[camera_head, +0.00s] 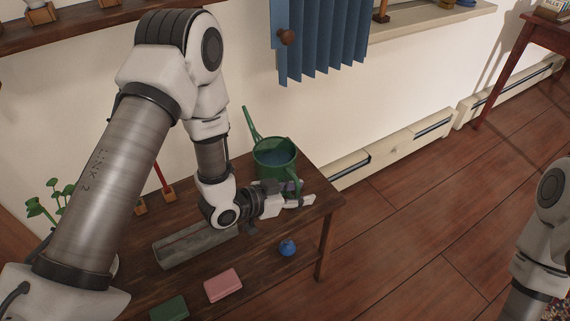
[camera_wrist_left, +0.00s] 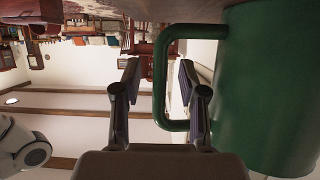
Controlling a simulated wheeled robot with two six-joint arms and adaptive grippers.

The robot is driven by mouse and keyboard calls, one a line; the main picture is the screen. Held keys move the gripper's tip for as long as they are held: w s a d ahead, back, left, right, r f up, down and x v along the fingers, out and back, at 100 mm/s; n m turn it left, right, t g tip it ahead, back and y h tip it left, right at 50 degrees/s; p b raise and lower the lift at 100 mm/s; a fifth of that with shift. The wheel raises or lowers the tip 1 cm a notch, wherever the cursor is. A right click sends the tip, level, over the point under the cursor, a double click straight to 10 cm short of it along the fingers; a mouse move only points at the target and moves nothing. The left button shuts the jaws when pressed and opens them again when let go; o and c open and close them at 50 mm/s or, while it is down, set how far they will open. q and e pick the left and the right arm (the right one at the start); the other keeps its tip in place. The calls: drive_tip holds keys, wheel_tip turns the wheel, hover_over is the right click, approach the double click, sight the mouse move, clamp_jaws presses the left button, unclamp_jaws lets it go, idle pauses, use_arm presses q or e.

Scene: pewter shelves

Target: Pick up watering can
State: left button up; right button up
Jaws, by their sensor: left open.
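The green watering can (camera_head: 272,172) stands upright on the dark wooden table, its spout pointing up and back to the left. Its body fills the right side of the left wrist view (camera_wrist_left: 270,90). My left gripper (camera_head: 298,194) is open at the can's front, on the handle side. In the left wrist view the squared handle (camera_wrist_left: 160,82) shows between the two spread fingers (camera_wrist_left: 157,78), with gaps on both sides. I cannot tell how deep the handle sits between them. My right arm shows at the right edge of the head view; its gripper is out of frame.
The wooden table (camera_head: 260,263) also carries a grey trough (camera_head: 185,246), a pink block (camera_head: 223,286), a green block (camera_head: 169,309) and a small blue object (camera_head: 287,248). A blue curtain (camera_head: 325,40) hangs behind. Open floor (camera_head: 420,230) lies to the right.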

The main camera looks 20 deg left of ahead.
use_arm(q)
drive_tip(key=shift+s+a+r, duration=0.2)
drive_tip(key=shift+s+r, duration=0.05)
drive_tip(key=shift+s, duration=0.05)
drive_tip(key=c, duration=0.5)
clamp_jaws()
drive_tip(key=shift+w+d, duration=0.1)
